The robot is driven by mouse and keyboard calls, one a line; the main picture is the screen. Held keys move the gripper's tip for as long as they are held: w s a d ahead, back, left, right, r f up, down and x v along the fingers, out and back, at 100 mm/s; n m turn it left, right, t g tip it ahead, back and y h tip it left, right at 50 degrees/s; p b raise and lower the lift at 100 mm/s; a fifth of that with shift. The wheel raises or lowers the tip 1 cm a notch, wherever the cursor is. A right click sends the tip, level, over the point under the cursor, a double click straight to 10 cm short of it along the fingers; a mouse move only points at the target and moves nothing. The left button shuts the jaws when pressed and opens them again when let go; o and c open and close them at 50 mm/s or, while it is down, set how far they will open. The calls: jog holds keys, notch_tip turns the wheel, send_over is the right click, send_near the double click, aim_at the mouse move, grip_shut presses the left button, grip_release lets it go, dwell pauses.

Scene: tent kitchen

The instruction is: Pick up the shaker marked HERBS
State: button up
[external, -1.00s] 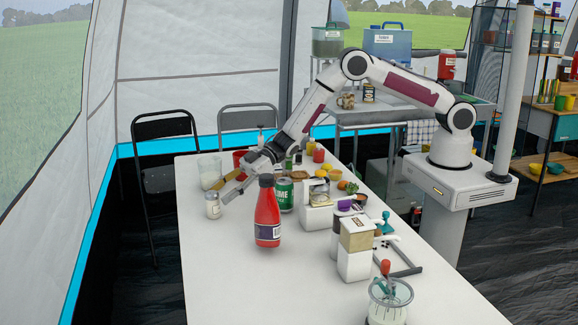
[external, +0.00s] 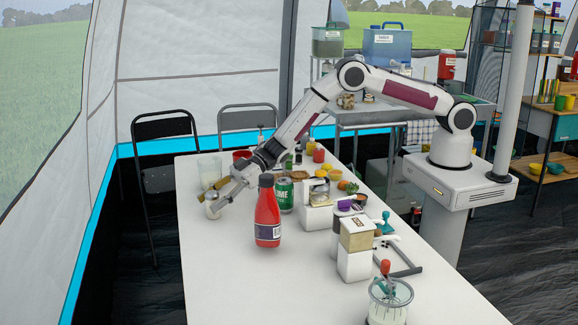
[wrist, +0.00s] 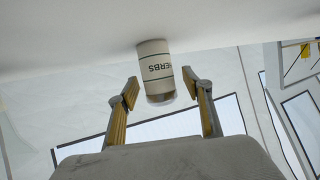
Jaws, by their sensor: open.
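The shaker marked HERBS (wrist: 155,68) is a small pale cylinder with dark lettering. In the wrist view it shows between the two yellow-padded fingertips of my gripper (wrist: 161,87), with a visible gap on both sides. The picture is inverted, with the white tabletop along the top. In the external view the shaker (external: 211,210) stands at the table's left edge, partly hidden by my gripper (external: 213,202). My gripper is open, with its fingers around the shaker.
A red bottle (external: 267,215) stands close to the right of my gripper, with a green can (external: 284,196) behind it. A clear glass (external: 209,173) stands behind the shaker. Jars, food and small appliances line the table's right side. The table's front left (external: 220,290) is clear.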

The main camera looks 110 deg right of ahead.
jog(key=c, duration=1.3)
jog(key=shift+o, duration=0.2)
jog(key=shift+r, duration=0.1)
jog(key=shift+r, duration=4.95)
